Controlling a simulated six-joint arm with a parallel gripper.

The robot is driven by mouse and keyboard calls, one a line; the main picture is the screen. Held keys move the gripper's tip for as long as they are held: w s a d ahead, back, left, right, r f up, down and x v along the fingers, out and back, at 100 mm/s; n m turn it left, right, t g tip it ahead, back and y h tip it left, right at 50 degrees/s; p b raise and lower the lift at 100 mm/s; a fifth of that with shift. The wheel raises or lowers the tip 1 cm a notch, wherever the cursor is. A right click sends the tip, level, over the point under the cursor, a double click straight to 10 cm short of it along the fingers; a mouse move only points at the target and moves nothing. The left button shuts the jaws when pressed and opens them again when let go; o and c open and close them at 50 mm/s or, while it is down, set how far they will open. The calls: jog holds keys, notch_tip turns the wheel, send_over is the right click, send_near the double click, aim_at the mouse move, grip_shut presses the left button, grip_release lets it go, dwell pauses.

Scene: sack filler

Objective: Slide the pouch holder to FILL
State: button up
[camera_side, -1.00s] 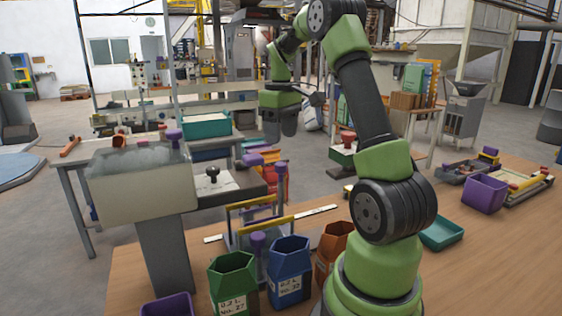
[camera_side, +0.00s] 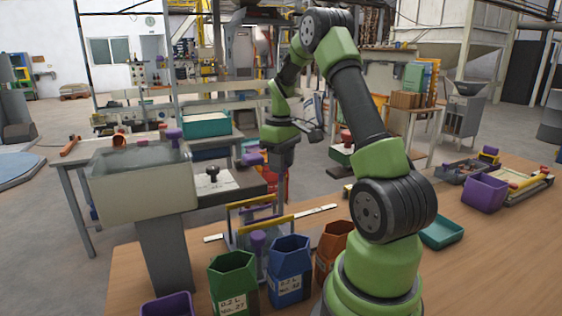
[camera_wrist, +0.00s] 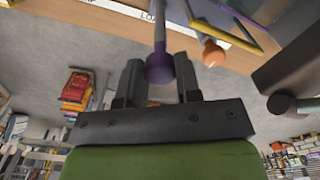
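The pouch holder (camera_side: 262,222) is a clear frame with yellow-edged bars, standing behind the colored bins in the side view. A white marked strip (camera_side: 320,211) runs along it; in the wrist view, part of the strip (camera_wrist: 152,16) shows letters starting "LO". FILL cannot be read. In the wrist view, a purple knob (camera_wrist: 160,70) on a grey rod lies between the open fingers of my gripper (camera_wrist: 158,62). I cannot tell whether they touch it.
A cream hopper (camera_side: 140,185) stands at left, with a purple lever (camera_side: 252,159) close left of my gripper. Green (camera_side: 232,284), blue (camera_side: 288,272) and orange (camera_side: 333,249) bins stand in front. An orange knob (camera_wrist: 213,54) is right of the purple one.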

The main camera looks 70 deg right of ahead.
grip_shut()
jog(key=shift+w+a, duration=1.6)
jog(key=shift+w, duration=0.05)
jog(key=o, duration=0.9)
grip_release()
jog(key=shift+r, duration=5)
